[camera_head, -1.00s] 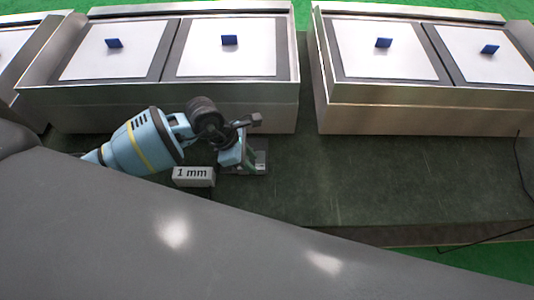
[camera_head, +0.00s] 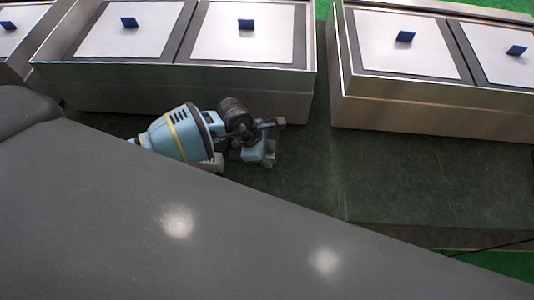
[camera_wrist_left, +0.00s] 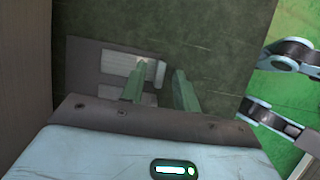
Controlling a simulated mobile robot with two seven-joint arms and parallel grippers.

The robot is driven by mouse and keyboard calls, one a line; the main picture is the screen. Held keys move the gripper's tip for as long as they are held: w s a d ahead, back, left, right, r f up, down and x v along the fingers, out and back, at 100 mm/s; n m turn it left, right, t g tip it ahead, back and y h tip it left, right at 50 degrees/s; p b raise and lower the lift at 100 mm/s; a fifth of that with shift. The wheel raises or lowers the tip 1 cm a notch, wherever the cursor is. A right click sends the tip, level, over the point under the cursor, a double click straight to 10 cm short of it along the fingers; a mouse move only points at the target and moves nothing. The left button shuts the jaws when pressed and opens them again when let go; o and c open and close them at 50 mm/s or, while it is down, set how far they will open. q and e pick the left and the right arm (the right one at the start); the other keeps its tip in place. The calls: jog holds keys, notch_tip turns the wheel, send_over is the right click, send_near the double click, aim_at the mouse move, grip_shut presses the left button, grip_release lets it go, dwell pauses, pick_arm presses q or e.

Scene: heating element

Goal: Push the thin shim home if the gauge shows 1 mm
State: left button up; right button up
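My left gripper (camera_head: 262,152) is low over the dark green bench top. In the left wrist view its two flat greenish fingers (camera_wrist_left: 160,88) are apart. A small pale upright piece (camera_wrist_left: 152,72) shows between them, beside a dark plate (camera_wrist_left: 86,60) with pale strips (camera_wrist_left: 122,63). I cannot tell whether this piece is the thin shim, or whether a finger touches it. The gauge block (camera_head: 215,163) is mostly hidden behind my left arm, and its face cannot be read now. A second earlier it read "1 mm". My right gripper cannot be made out.
Metal-walled trays with white panels (camera_head: 225,50) and blue tabs (camera_head: 246,24) stand behind my left gripper. The bench top (camera_head: 350,185) to its right is bare. Green floor (camera_wrist_left: 245,60) shows past the bench edge in the left wrist view.

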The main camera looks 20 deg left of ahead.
aim_at(274, 150)
pick_arm(q)
jog(key=shift+f, duration=0.1)
grip_shut()
dwell(0.3)
jog(key=w+b, duration=0.1)
jog(key=w+a+b, duration=0.1)
jog(key=w, duration=0.1)
jog(key=shift+w+f, duration=0.2)
jog(key=shift+w+r, duration=0.1)
jog(key=shift+w, duration=0.2)
jog(key=shift+w+r, duration=0.1)
grip_release()
